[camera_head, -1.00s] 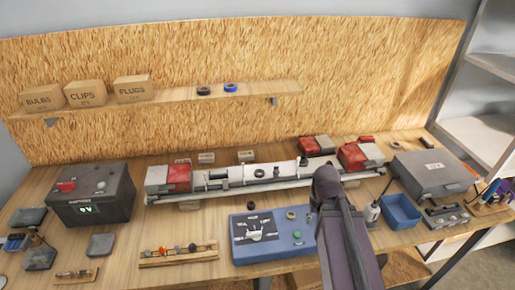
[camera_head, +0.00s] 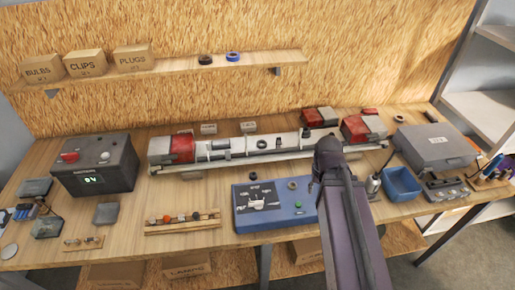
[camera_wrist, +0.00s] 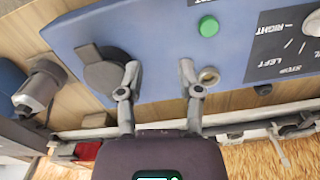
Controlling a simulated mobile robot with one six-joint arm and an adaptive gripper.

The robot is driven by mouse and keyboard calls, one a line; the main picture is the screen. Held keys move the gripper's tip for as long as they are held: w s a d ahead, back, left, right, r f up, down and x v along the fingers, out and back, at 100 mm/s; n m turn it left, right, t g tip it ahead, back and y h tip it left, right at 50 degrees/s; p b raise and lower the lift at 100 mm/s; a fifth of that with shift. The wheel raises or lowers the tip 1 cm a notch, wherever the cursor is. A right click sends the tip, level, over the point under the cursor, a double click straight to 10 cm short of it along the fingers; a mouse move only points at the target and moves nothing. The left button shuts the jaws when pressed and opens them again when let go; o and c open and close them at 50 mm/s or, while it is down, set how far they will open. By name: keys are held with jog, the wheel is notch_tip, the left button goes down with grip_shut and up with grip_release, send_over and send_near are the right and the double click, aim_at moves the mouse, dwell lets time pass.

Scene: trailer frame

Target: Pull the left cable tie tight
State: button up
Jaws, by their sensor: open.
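The trailer frame is a white bar (camera_head: 240,148) with a red lamp block (camera_head: 182,147) at its left end and another (camera_head: 357,129) at its right. Small dark bands and fittings sit along the bar; I cannot tell surely which is the left cable tie. In the wrist view the bar crosses low, with a thin pale strip (camera_wrist: 279,150) sticking out at the right. My gripper (camera_wrist: 159,78) is open and empty, its two fingers apart over the blue control box (camera_wrist: 160,40). In the head view my arm hides the fingertips, right of the bar's middle.
The blue control box (camera_head: 262,214) stands in front of the bar, with a green button and a small ring (camera_head: 292,184). A dark meter box (camera_head: 92,163) is at left. A blue bin (camera_head: 402,184) and grey case (camera_head: 435,147) are at right.

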dwell(0.3)
jog(key=w+a+r+n+p, duration=0.4)
jog(key=w+a+n, duration=0.1)
jog(key=w+a, duration=0.2)
notch_tip(320, 180, up, 11)
jog(key=n+p, duration=1.1)
jog(key=n, duration=0.4)
send_over(208, 150)
jog(key=shift+w, duration=0.1)
jog(key=shift+f, duration=0.15)
notch_tip(208, 150, down, 14)
jog(key=b, duration=1.3)
jog(key=shift+r+b, duration=0.25)
jog(key=shift+b, duration=0.15)
jog(key=shift+c, duration=0.2)
